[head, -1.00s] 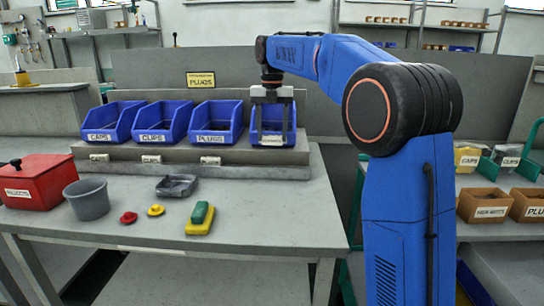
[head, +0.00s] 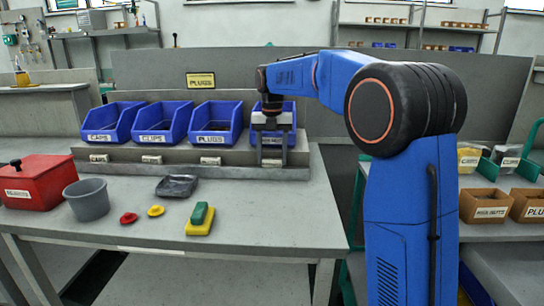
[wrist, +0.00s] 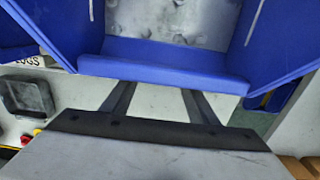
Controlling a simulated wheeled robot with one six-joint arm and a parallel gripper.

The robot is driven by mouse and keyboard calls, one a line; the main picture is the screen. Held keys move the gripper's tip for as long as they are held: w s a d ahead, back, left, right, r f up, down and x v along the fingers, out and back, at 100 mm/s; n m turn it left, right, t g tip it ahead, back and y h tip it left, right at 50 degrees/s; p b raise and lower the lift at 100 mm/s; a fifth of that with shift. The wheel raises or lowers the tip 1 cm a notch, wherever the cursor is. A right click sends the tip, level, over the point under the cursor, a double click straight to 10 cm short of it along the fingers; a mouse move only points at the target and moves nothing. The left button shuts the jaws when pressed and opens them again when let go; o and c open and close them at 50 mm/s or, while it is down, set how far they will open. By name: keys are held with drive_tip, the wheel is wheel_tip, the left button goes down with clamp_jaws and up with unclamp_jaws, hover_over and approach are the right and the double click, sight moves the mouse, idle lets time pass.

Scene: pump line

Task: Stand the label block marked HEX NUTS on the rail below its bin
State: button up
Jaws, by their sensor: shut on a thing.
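My gripper (head: 271,160) points down in front of the fourth, rightmost blue bin (head: 289,109). It is shut on a small pale label block (head: 271,163), held upright at the level of the rail (head: 236,162) below that bin. The block's lettering is too small to read, and I cannot tell whether its base touches the rail. The bin's front is partly hidden by my gripper. In the wrist view the blue bin (wrist: 165,55) fills the top, and the two fingers (wrist: 160,105) reach toward its front lip.
Three more bins (head: 165,122) stand to the left, with label blocks (head: 210,161) on the rail below them. On the table are a red box (head: 40,183), a grey cup (head: 87,200), a dark tray (head: 177,186) and a green-and-yellow block (head: 199,222). The table's right front is clear.

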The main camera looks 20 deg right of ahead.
sight(272, 160)
drive_tip(key=shift+f, duration=0.1)
drive_tip(key=o, duration=1.1)
wheel_tip(272, 160, up, 12)
